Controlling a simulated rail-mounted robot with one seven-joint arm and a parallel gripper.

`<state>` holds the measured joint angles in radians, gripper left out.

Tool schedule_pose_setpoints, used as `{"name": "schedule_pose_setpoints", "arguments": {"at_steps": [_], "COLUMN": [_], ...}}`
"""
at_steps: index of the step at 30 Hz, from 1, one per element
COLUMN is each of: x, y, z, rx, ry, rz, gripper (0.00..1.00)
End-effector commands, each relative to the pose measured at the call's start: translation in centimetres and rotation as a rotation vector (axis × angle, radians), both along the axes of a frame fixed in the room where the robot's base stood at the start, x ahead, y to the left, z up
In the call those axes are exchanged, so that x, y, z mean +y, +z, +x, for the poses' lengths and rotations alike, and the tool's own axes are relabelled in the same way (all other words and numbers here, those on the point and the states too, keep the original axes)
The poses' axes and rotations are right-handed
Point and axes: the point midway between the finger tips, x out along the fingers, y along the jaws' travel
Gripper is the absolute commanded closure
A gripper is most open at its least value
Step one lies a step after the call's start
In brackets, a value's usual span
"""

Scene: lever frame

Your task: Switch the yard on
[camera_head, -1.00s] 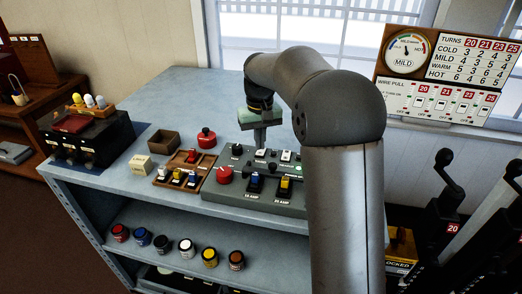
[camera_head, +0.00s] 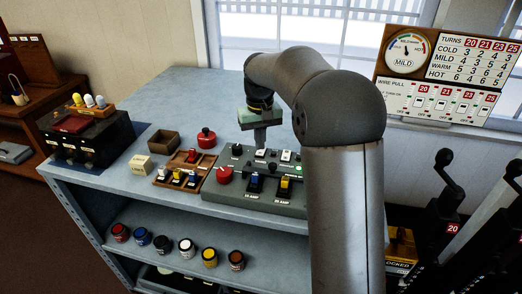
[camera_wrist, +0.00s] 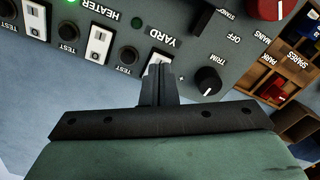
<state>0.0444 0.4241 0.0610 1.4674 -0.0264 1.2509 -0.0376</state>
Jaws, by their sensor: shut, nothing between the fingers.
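The grey control panel (camera_head: 228,195) lies on the workbench, and it fills the top of the wrist view upside down (camera_wrist: 205,45). The YARD label (camera_wrist: 166,38) is readable there. A white rocker switch (camera_wrist: 156,57) sits just by that label, mostly hidden behind my fingertips, so I cannot tell its position. My gripper (camera_wrist: 158,70) is shut and empty, its tips over or against this switch; contact is not clear. In the head view my gripper (camera_head: 260,146) points down at the panel's back edge. The HEATER switch (camera_wrist: 99,42) is next to it, with a black TEST button (camera_wrist: 129,54) between.
A black TRIM knob (camera_wrist: 208,80) is close beside my fingers. A red knob (camera_head: 224,175) and blue and yellow levers stand on the panel's front. A wooden parts tray (camera_head: 176,172) and a red-knobbed object (camera_head: 207,138) lie left. Bench is clear behind.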

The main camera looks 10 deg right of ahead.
Motion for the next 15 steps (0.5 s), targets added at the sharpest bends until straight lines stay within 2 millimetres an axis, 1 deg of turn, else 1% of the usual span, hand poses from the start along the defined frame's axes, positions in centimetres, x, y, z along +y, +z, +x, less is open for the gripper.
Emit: {"name": "schedule_pose_setpoints", "arguments": {"at_steps": [15], "x": [0.00], "y": [-0.52], "z": [0.00], "rx": [0.000], "ry": [0.000], "rz": [0.000], "gripper": [1.00]}}
